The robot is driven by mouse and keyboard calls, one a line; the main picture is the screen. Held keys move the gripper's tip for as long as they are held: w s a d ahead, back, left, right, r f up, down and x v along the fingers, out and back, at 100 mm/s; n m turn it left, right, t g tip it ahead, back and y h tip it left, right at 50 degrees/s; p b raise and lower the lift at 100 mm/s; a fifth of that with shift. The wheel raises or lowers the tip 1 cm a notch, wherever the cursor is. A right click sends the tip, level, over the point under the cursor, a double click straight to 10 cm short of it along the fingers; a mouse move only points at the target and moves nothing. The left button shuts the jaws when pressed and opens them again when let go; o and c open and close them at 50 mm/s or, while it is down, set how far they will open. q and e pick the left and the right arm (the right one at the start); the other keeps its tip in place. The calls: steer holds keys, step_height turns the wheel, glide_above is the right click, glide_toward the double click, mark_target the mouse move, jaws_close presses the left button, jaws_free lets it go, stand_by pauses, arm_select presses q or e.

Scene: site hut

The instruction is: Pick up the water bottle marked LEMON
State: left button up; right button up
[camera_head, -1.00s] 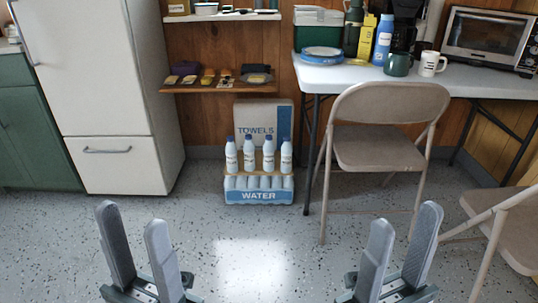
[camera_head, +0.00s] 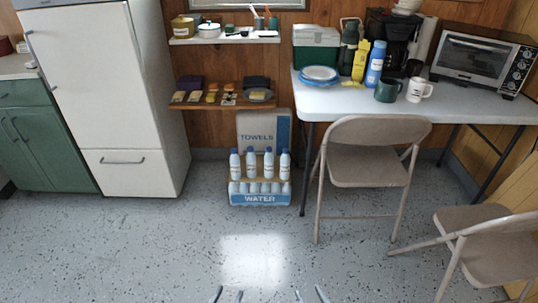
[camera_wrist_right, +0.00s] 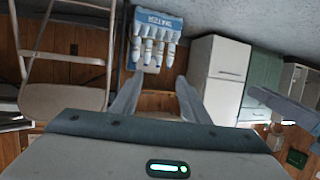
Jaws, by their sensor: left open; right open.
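Several white water bottles with blue caps stand in a row, one of them the second from left (camera_head: 251,163), in a blue-and-white WATER pack (camera_head: 259,198) on the floor. They also show upside down in the right wrist view (camera_wrist_right: 148,50). Their labels are too small to read, so I cannot tell which is marked LEMON. My left gripper (camera_head: 228,295) and right gripper (camera_head: 311,295) show only their fingertips at the bottom of the head view, both open and well short of the pack. In the wrist view the right gripper (camera_wrist_right: 158,96) is open and empty.
A TOWELS box (camera_head: 263,128) stands behind the pack. A folding chair (camera_head: 368,165) and table (camera_head: 440,93) are to its right; a blue bottle (camera_head: 376,64) stands on the table. A fridge (camera_head: 115,100) is left, a low shelf (camera_head: 222,101) above. Floor in front is clear.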

arm_select(q)
steer(key=s+a+f+g+y+p, duration=0.1)
steer(key=s+a+f+g+p, duration=0.2)
steer(key=s+f, duration=0.4)
steer(key=s+a+f+g+y+p, duration=0.1)
steer(key=s+a+f+g+p, duration=0.2)
steer(key=s, duration=1.1)
step_height(320, 180, down, 4)
steer(key=shift+s+a+n+g+p, duration=0.3)
steer(key=shift+g+p, duration=0.85)
steer(key=shift+g, duration=0.05)
arm_select(e)
steer(key=s+d+f+g+h, duration=0.1)
steer(key=s+d+f+g, duration=0.2)
steer(key=s+f, duration=0.4)
steer(key=s+d+f+g+h, duration=0.1)
steer(key=s+d+f+g, duration=0.2)
steer(key=s, duration=1.1)
step_height(320, 180, down, 4)
steer(key=shift+s+d+m+g, duration=0.25)
steer(key=shift+d+m+g, duration=0.05)
steer(key=shift+g, duration=0.9)
arm_select(q)
steer(key=c, duration=0.3)
arm_select(e)
steer(key=shift+c, duration=1.4)
arm_select(q)
steer(key=shift+w, duration=0.2)
arm_select(e)
steer(key=shift+w, duration=0.15)
